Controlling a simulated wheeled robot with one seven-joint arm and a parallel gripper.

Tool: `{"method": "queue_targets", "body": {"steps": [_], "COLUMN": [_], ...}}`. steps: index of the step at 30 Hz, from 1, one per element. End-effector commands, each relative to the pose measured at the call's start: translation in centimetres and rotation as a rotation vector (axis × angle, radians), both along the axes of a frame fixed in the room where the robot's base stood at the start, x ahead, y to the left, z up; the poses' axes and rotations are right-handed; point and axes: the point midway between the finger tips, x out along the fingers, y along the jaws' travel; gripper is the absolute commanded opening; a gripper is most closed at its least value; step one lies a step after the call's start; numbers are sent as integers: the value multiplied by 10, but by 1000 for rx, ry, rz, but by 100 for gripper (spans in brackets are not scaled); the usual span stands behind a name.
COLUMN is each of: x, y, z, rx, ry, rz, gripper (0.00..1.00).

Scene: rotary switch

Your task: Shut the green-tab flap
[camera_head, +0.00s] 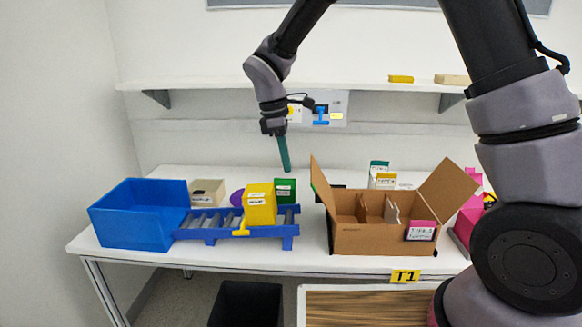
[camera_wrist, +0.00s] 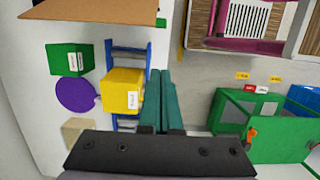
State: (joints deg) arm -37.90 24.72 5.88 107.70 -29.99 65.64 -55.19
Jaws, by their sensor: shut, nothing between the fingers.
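The open cardboard box (camera_head: 375,238) stands on the right half of the white table, with dividers inside. Its left flap (camera_head: 322,184) stands up, leaning outward to the left, and a small green patch shows on its outer edge. Its right flap (camera_head: 448,188) is also raised and tilts outward to the right. In the wrist view a brown flap (camera_wrist: 95,11) shows at the top left, with a green bit at its right end. My gripper (camera_head: 286,169) points down, left of the left flap and apart from it. Its teal fingers (camera_wrist: 160,73) are together and empty.
A yellow box (camera_head: 259,206) sits on a blue roller rack (camera_head: 222,234) below my gripper, with a green box (camera_head: 285,190) behind. A blue bin (camera_head: 132,228) stands at the left. A wall shelf (camera_head: 220,86) runs behind my arm.

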Motion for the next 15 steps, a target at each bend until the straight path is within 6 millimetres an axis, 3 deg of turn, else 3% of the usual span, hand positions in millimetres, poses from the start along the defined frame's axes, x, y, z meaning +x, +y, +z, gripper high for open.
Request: {"method": "queue_targets", "body": {"steps": [12, 15], "x": [-2, -1], "y": [-17, -31], "z": [-86, -74], "rx": [-3, 2], "ry": [4, -3], "rz": [-3, -6], "gripper": [0, 0]}}
